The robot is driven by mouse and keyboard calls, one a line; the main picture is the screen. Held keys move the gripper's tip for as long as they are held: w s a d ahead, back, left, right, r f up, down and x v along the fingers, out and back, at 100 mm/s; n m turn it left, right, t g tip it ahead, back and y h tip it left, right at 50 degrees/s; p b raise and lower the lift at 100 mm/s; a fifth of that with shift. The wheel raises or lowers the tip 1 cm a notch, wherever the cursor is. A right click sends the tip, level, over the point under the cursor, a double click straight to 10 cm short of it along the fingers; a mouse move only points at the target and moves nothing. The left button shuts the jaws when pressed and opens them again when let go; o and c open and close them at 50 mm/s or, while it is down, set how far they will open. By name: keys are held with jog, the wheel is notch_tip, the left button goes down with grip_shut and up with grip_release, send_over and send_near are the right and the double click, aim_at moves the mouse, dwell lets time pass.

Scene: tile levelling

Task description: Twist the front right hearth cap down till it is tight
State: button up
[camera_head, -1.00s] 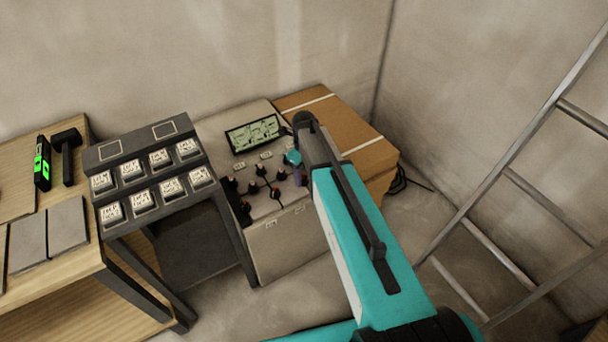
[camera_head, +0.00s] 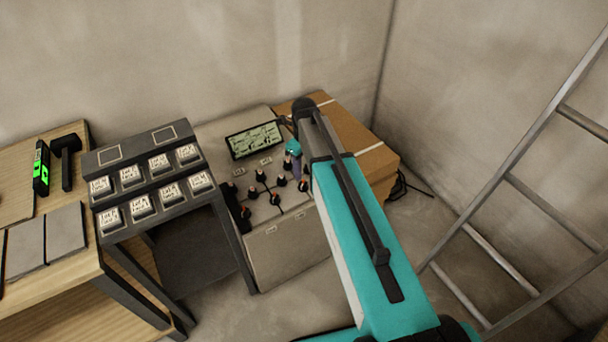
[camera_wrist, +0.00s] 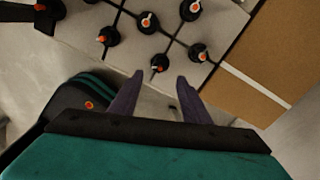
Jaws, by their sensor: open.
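The front right hearth cap (camera_head: 303,185) is a black knob with an orange-and-white top, at the right end of the front row on the pale tiled top of the hearth unit (camera_head: 285,240). In the wrist view the same cap (camera_wrist: 159,62) lies just beyond my fingertips, in line with the gap between them. My gripper (camera_wrist: 160,79) is open with two dark purple fingers and nothing between them. In the head view my gripper (camera_head: 297,170) appears just above and behind that cap, partly hidden by my forearm. Whether the cap sits tight on its tile cannot be told.
Several similar caps (camera_head: 275,197) stand close by on the tile joints. A screen (camera_head: 254,140) stands behind them. A cardboard box (camera_head: 350,135) is to the right, a ladder (camera_head: 510,175) farther right. A rack of white-labelled blocks (camera_head: 150,180) stands left.

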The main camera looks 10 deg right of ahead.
notch_tip(320, 180, up, 7)
dwell(0.5)
dwell(0.4)
jog(key=s+f+n+g, duration=0.1)
jog(key=s+f+g, duration=0.1)
jog(key=s+f, duration=0.85)
jog(key=s+f+n+g, duration=0.1)
jog(key=s+f+g, duration=0.1)
jog(key=s+f, duration=0.85)
jog(key=s+f+n, duration=0.7)
jog(key=s+n, duration=0.3)
jog(key=n, duration=0.3)
jog(key=s+f+n+g, duration=0.1)
jog(key=s+f+n, duration=0.6)
jog(key=s+n, duration=0.3)
jog(key=n, duration=0.3)
jog(key=shift+s+f, duration=0.15)
jog(key=shift+f, duration=0.1)
